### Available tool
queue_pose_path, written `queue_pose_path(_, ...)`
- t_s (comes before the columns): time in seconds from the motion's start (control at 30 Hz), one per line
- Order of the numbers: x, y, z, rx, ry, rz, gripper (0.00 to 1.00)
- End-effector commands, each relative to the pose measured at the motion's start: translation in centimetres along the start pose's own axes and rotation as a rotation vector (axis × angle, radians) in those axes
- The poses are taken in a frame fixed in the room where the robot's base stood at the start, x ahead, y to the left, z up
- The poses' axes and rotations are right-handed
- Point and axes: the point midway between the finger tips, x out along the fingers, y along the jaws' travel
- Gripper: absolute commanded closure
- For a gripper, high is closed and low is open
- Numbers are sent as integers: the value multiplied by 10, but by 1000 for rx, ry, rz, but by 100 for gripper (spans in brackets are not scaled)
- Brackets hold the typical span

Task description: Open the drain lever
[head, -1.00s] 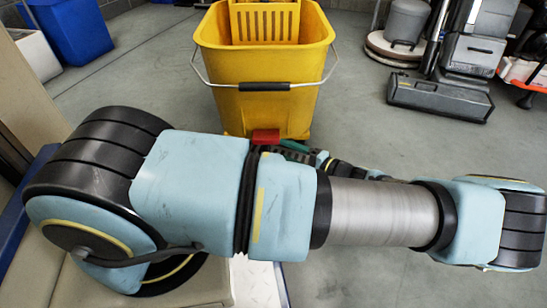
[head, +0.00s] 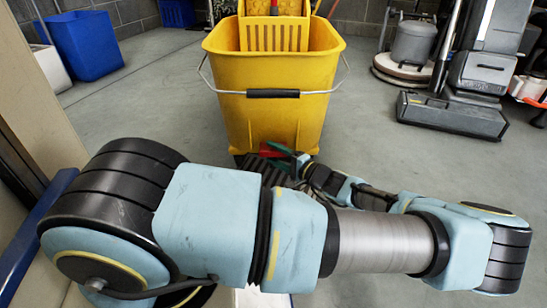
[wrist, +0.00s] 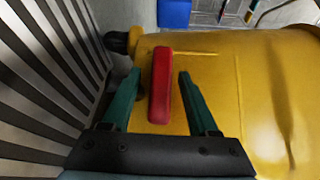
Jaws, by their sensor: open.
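The yellow mop bucket (head: 283,118) stands upright on the floor, and its side fills much of the wrist view (wrist: 255,95). The red drain lever (wrist: 160,88) sticks out low on the bucket. In the head view the lever (head: 270,152) shows only in part, behind my arm and fingers. My gripper (wrist: 160,76) has green fingers, open, one on each side of the lever with a gap to each. The lever lies nearly lengthwise between the fingers. I cannot tell any contact.
A dark slatted grate (wrist: 45,70) lies beside the bucket. A dark caster (wrist: 118,42) is at its lower corner. Blue bins (head: 85,45) stand at the back left and floor-cleaning machines (head: 452,113) at the right. The floor between is clear.

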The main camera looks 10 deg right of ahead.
Motion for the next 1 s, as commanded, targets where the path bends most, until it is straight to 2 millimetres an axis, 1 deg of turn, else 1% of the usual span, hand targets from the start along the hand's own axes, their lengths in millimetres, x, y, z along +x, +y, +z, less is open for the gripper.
queue_pose_path(0.3, 3, -1, 0, 0, 0, 0, 40)
queue_pose_path(0.83, 2, 0, 0, 0, 0, 0, 100)
queue_pose_path(1.0, 2, 0, 0, 0, 0, 0, 100)
